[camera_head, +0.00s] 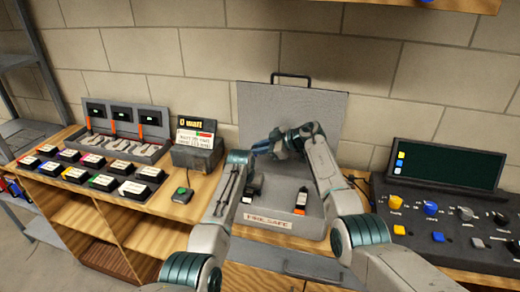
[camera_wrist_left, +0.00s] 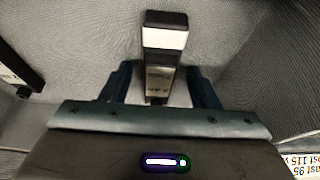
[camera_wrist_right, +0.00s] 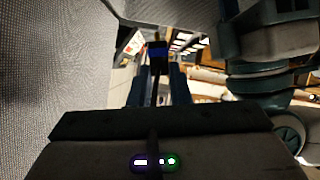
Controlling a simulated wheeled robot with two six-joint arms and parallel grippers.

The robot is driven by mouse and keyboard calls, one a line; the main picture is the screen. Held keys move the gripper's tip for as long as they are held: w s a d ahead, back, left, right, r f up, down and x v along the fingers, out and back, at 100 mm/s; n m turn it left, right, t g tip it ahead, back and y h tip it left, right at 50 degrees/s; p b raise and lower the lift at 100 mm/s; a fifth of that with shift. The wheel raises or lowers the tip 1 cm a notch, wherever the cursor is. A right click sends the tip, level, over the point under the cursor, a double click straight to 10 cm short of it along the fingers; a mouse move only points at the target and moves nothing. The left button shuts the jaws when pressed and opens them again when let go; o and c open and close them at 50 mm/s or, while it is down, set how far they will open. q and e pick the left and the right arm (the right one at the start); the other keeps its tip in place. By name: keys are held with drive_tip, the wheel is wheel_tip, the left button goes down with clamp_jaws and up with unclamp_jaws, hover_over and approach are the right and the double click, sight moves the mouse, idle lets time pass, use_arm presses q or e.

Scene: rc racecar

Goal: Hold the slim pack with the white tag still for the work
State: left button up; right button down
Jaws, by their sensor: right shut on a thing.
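The slim dark pack with the white tag (camera_head: 248,197) lies in the open grey fire-safe box (camera_head: 325,222). It shows in the left wrist view (camera_wrist_left: 165,38) between the two fingers of my left gripper (camera_wrist_left: 160,90), with a gap on each side. That gripper is open, low over the box. My right gripper (camera_wrist_right: 158,88) is shut on a slim dark thing with a blue band (camera_wrist_right: 158,55), held up in front of the box's raised lid. My left arm and gripper hide part of the white-tag pack in the head view.
A charger (camera_head: 120,130) and rows of packs (camera_head: 104,172) are at left, with a small display box (camera_head: 196,150). A control console (camera_head: 445,215) is at right. My arms are close together over the box.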

use_arm(q)
drive_tip(key=shift+r, duration=0.1)
drive_tip(key=v, duration=1.1)
drive_tip(key=shift+s+r, duration=0.2)
drive_tip(key=shift+r, duration=0.15)
drive_tip(key=shift+f, duration=0.1)
